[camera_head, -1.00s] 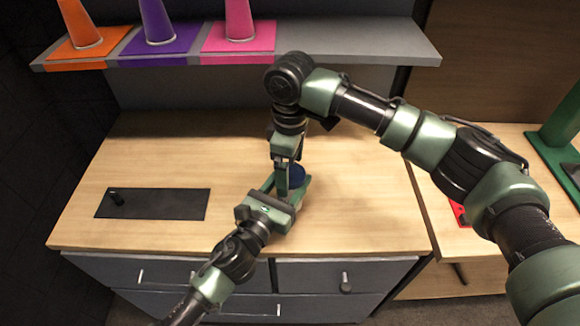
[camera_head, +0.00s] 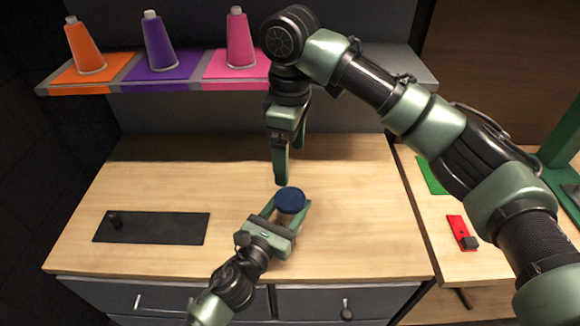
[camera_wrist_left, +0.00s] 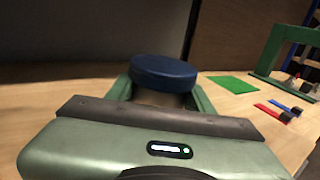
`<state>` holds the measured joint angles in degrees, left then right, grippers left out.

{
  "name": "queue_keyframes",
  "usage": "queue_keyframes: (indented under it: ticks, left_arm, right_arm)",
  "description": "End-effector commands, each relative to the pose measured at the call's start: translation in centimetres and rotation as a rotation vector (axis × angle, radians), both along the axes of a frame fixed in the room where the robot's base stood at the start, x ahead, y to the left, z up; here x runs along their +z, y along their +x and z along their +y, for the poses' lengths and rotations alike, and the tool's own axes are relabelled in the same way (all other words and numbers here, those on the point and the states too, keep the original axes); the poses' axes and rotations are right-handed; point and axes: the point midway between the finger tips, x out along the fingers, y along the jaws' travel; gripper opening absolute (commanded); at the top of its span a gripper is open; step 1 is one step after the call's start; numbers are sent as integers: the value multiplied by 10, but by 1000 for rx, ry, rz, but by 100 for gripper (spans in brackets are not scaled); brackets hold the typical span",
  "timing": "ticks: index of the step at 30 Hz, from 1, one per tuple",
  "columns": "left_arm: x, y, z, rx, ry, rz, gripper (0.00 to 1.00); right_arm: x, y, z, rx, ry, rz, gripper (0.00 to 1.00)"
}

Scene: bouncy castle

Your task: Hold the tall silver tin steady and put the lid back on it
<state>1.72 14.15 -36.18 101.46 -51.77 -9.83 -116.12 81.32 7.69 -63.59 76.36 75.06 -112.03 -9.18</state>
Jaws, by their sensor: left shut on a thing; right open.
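The tin (camera_head: 288,217) stands upright on the wooden desk, mostly hidden by my left gripper; in the left wrist view only a dark strip of its body (camera_wrist_left: 158,98) shows. A dark blue round lid (camera_head: 289,200) sits on top of it and looks level; it also shows in the left wrist view (camera_wrist_left: 164,73). My left gripper (camera_head: 290,211) is shut around the tin's body, one finger on each side. My right gripper (camera_head: 284,178) points down just above and behind the lid, apart from it, open and empty.
A black mat (camera_head: 165,228) with a small black peg lies at the left of the desk. Orange (camera_head: 86,48), purple (camera_head: 160,47) and pink (camera_head: 240,42) cones stand on the shelf behind. A side table at right holds a green sheet (camera_head: 432,174) and a red piece (camera_head: 459,231).

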Motion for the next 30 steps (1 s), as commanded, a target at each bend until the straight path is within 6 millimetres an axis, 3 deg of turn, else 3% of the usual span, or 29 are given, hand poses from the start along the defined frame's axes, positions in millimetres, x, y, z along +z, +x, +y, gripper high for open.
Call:
queue_keyframes:
  ticks: [9,10,12,13,23,30]
  left_arm:
    - [1,0,0,0,-1,-2,0]
    - [1,0,0,0,-1,-2,54]
    - [1,0,0,0,-1,-2,74]
    - [1,0,0,0,-1,-2,77]
    - [0,-1,1,0,0,-1,77]
    - [-3,-29,16,-1,0,2,77]
  right_arm:
    - [4,0,0,0,0,1,89]
    - [4,0,0,0,0,1,89]
    - [3,0,0,0,0,1,89]
    - [4,0,0,0,0,1,89]
    - [3,0,0,0,0,1,89]
    - [-5,0,0,0,0,1,89]
